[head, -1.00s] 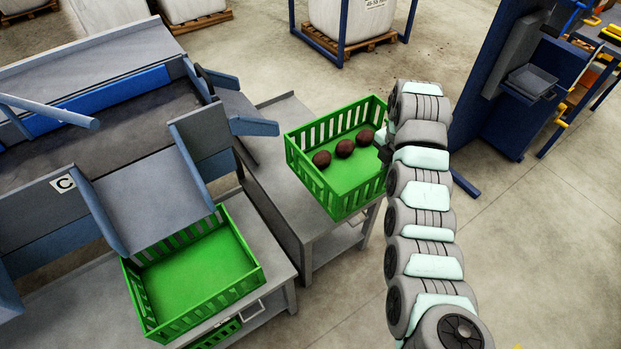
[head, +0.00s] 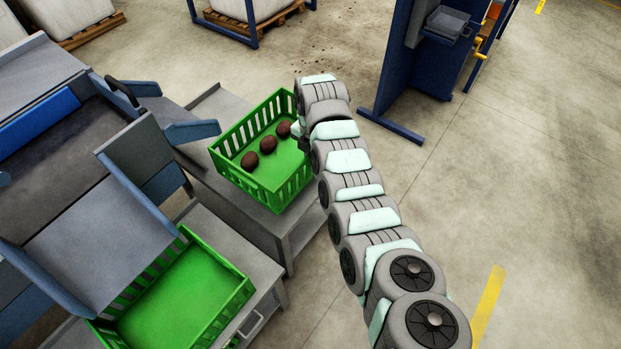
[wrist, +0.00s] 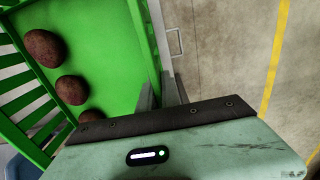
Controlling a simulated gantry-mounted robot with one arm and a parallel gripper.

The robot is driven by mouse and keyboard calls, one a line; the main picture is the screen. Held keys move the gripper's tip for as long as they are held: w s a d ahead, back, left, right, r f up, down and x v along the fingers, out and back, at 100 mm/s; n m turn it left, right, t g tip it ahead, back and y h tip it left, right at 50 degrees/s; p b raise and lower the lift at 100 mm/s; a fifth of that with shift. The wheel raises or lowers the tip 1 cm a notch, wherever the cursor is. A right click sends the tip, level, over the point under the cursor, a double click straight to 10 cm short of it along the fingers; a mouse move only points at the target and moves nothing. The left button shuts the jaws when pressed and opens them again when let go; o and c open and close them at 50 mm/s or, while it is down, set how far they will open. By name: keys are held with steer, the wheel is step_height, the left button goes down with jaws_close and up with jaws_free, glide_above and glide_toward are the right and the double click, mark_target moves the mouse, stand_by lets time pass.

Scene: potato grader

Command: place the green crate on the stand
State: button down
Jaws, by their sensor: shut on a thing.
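A green slatted crate (head: 272,185) with three dark reddish-brown potatoes (head: 267,144) in a row is over the right part of a grey stand (head: 225,198). I cannot tell whether its base touches the stand top. My gripper (head: 302,133) is shut on the crate's right wall; my arm hides part of that side. In the wrist view, the jaws (wrist: 160,95) grip the wall of the green crate (wrist: 112,55), with the potatoes (wrist: 71,90) inside at left. A second green crate (head: 178,305), empty, sits on a lower grey table below a chute.
The grey-blue grader chute (head: 85,215) and its blue side plates stand close on the left. A dark blue frame (head: 400,75) stands at the back right. A white sack (head: 250,8) on a pallet is behind. The floor at right is open.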

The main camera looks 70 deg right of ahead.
mark_target(312, 175)
steer(key=shift+f+b, duration=1.55)
steer(key=shift+f, duration=2.7)
steer(key=shift+w+f, duration=0.1)
steer(key=c, duration=1.6)
jaws_free()
steer(key=shift+o, duration=0.2)
step_height(312, 175, up, 12)
steer(key=p, duration=0.5)
